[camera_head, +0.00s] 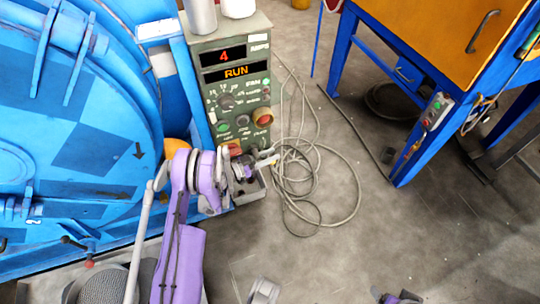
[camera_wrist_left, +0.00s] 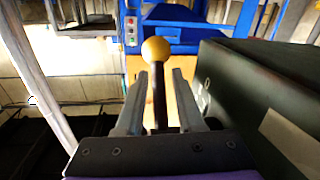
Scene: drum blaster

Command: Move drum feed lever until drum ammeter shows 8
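The drum ammeter (camera_head: 223,56) on the green control panel (camera_head: 200,90) shows a red 4. A display below it (camera_head: 236,72) reads RUN. In the left wrist view, a lever with a yellow ball knob (camera_wrist_left: 155,50) and a dark shaft (camera_wrist_left: 159,100) stands between the fingers of my left gripper (camera_wrist_left: 160,78). Gaps show on both sides of the shaft, so the gripper is open around it. In the head view, my left gripper (camera_head: 248,166) is low at the panel's front; the lever cannot be made out clearly there.
The large blue drum machine (camera_head: 90,150) fills the left. Loose grey cables (camera_head: 320,165) lie on the floor right of the panel. A blue-framed cabinet with an orange door (camera_head: 440,35) stands at upper right. Open floor (camera_head: 430,240) lies at lower right.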

